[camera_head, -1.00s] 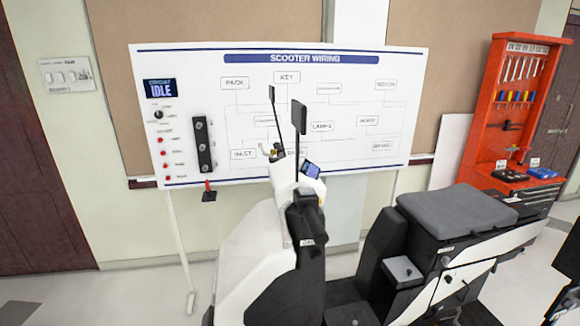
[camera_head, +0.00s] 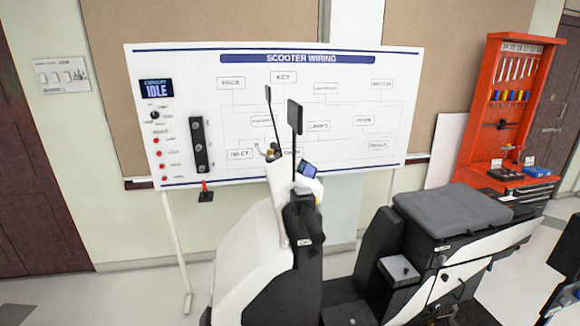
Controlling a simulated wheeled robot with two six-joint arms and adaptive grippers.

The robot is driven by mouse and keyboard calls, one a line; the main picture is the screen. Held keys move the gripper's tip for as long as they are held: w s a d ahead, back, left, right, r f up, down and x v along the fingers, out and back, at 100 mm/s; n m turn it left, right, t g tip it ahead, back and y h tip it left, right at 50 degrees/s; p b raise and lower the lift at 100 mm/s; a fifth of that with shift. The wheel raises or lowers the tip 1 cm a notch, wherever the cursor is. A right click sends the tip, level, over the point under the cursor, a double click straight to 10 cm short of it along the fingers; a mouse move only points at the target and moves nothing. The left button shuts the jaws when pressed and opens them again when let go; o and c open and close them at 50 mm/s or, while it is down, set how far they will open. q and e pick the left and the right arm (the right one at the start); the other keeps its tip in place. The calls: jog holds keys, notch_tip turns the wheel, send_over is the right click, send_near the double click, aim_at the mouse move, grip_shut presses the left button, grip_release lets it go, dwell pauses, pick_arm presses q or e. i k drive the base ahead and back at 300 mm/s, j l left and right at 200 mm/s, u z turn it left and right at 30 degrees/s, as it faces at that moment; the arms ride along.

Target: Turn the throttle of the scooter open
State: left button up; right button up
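The scooter (camera_head: 258,262) stands upright in the middle, with a white front body and a grey seat (camera_head: 455,209) to the right. Its two mirrors (camera_head: 295,116) rise on stalks above the handlebar area. A small lit display (camera_head: 308,169) sits just below them. A yellowish part (camera_head: 271,153) shows at the far side of the handlebar. I cannot make out the throttle grip clearly; the mirror and front body cover part of the bar. Neither of my grippers is in view.
A white scooter wiring board (camera_head: 230,110) on thin legs stands behind the scooter, its screen reading IDLE. A red tool rack (camera_head: 507,105) stands at the back right. A dark object (camera_head: 566,262) is cut off at the right edge. The floor at the left is clear.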

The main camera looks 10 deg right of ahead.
aim_at(273, 145)
jog(key=l, duration=0.6)
jog(key=i+l, duration=0.1)
jog(key=l, duration=0.5)
jog(key=u, duration=1.1)
jog(key=j+u, duration=0.25)
jog(key=j, duration=0.15)
jog(key=i+j+u, duration=0.15)
jog(key=j+u, duration=0.15)
jog(key=i+j+u, duration=0.25)
jog(key=j, duration=0.2)
jog(key=i+j+u, duration=0.1)
jog(key=i+j, duration=0.9)
jog(key=i+l+z, duration=0.2)
jog(key=i+z, duration=1.55)
jog(key=z, duration=0.2)
jog(key=i+z, duration=0.25)
jog(key=z, duration=0.2)
jog(key=i+j+z, duration=0.2)
jog(key=z, duration=0.2)
jog(key=i+j+z, duration=0.2)
jog(key=z, duration=0.25)
jog(key=i+j+z, duration=0.25)
jog(key=z, duration=0.2)
jog(key=i+j+z, duration=0.1)
jog(key=j+z, duration=0.35)
